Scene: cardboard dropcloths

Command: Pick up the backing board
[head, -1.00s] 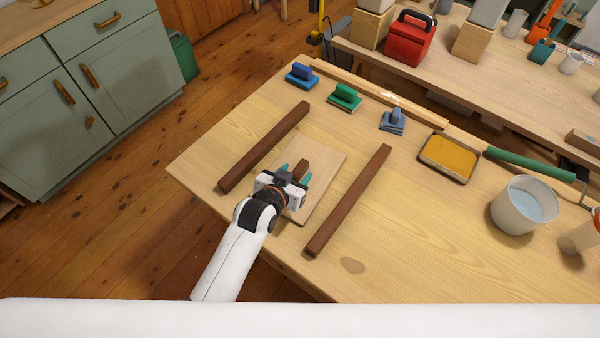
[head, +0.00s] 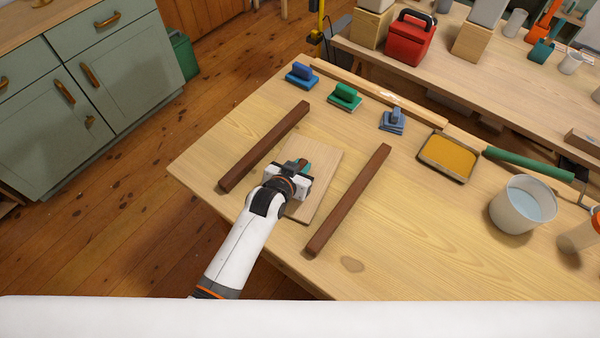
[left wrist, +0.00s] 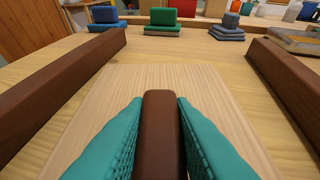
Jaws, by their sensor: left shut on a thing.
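The backing board (head: 320,181) is a flat, pale wooden panel lying between two dark brown wooden bars. It also shows in the left wrist view (left wrist: 215,92). A brown block-like handle (left wrist: 160,130) stands up from its middle. My left gripper (head: 301,166) is over the board with its teal fingers on either side of the handle, shut on it. In the left wrist view the fingers (left wrist: 160,145) flank the handle closely. The wrist hides part of the board in the head view. My right gripper is not in view.
The left bar (head: 265,147) and the right bar (head: 350,200) lie on the wooden table (head: 430,240) beside the board. Blue (head: 301,76), green (head: 344,97) and grey-blue (head: 392,121) blocks, a yellow tray (head: 447,156) and a bucket (head: 522,203) stand beyond.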

